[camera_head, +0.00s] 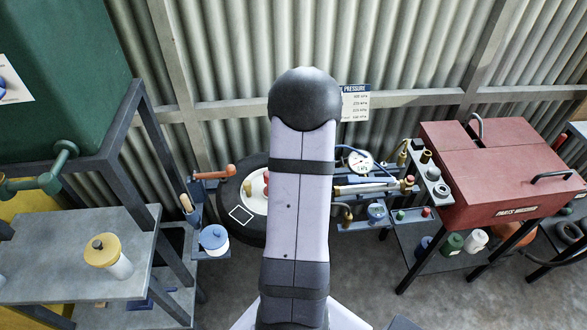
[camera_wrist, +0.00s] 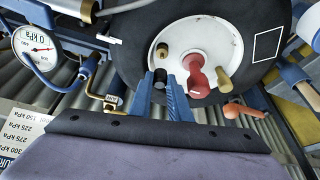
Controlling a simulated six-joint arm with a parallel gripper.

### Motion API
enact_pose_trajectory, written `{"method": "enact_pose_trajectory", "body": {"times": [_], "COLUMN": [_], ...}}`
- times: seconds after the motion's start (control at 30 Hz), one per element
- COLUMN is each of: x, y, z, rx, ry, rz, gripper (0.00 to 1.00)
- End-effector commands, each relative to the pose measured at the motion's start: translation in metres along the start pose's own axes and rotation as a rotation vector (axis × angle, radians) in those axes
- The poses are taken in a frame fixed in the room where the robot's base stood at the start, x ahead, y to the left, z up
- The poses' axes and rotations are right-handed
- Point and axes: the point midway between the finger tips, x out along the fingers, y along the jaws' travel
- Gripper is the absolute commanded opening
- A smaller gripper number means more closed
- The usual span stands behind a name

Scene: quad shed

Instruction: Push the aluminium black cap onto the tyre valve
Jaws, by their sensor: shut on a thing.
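In the wrist view my gripper (camera_wrist: 161,80) shows two blue fingers, shut on a small black cap (camera_wrist: 160,74) between their tips. The cap is in front of the tyre's white hub (camera_wrist: 205,38); the gap to it is hard to judge. A short brass stem (camera_wrist: 162,50) with a dark end stands just beyond the cap. A second brass piece (camera_wrist: 222,78) and a red knobbed piece (camera_wrist: 195,76) stand on the hub to the right. I cannot tell which is the tyre valve. In the head view my arm hides the gripper, the cap and part of the tyre (camera_head: 228,218).
A pressure gauge (camera_head: 360,162) and tools hang right of the tyre. An orange-handled tool (camera_head: 214,173) and a blue-lidded pot (camera_head: 213,238) are to the left.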

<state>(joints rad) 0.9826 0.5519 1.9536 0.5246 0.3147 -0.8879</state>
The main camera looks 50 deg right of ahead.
Motion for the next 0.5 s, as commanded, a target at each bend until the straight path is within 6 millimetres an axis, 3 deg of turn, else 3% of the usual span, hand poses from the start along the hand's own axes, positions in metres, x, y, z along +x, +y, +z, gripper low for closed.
{"method": "enact_pose_trajectory", "body": {"times": [0.2,0.5], "x": [0.022,0.038], "y": [0.000,0.000], "z": [0.009,0.016], "rx": [0.001,0.000], "ry": [-0.002,-0.001], "rz": [-0.001,-0.001], "gripper": [0.00,0.00]}}
